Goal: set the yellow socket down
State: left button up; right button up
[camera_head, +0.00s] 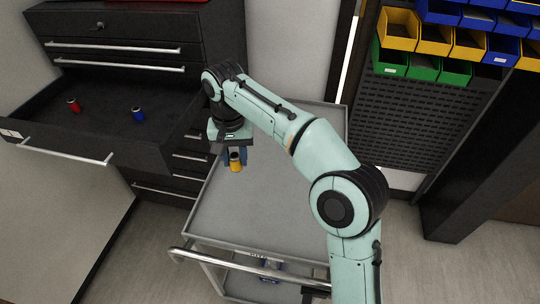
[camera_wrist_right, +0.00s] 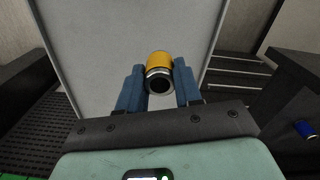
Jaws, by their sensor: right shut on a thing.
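The yellow socket (camera_head: 236,162) is a small cylinder with a yellow band and a metal end with a dark round opening. My right gripper (camera_head: 233,157) is shut on it and points down over the grey cart top (camera_head: 250,212), near the cart's left edge by the drawer cabinet. In the right wrist view the socket (camera_wrist_right: 158,66) is between the two blue fingers of my right gripper (camera_wrist_right: 160,85). How far it is above the cart top is hard to tell. My left gripper is not in view.
An open drawer (camera_head: 110,128) to the left holds a red socket (camera_head: 74,105) and a blue socket (camera_head: 138,114). The cart has a push handle (camera_head: 250,264) at its near end. Coloured bins (camera_head: 435,40) hang at the upper right. Most of the cart top is clear.

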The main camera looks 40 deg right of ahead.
jog(key=shift+d+f, duration=0.1)
jog(key=f+b, duration=0.1)
jog(key=f, duration=0.3)
jog(key=f+b, duration=0.1)
jog(key=f, duration=0.4)
jog(key=f+b, duration=0.2)
jog(key=f, duration=0.3)
jog(key=shift+s+f, duration=0.15)
jog(key=shift+s, duration=0.15)
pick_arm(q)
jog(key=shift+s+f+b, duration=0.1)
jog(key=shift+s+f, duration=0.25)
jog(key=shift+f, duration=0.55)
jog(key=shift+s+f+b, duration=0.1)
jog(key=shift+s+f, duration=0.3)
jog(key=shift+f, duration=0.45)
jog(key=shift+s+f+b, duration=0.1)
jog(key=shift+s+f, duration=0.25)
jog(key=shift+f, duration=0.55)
pick_arm(e)
jog(key=shift+f, duration=2.3)
jog(key=shift+f, duration=0.1)
jog(key=shift+f, duration=0.15)
jog(key=o, duration=1.1)
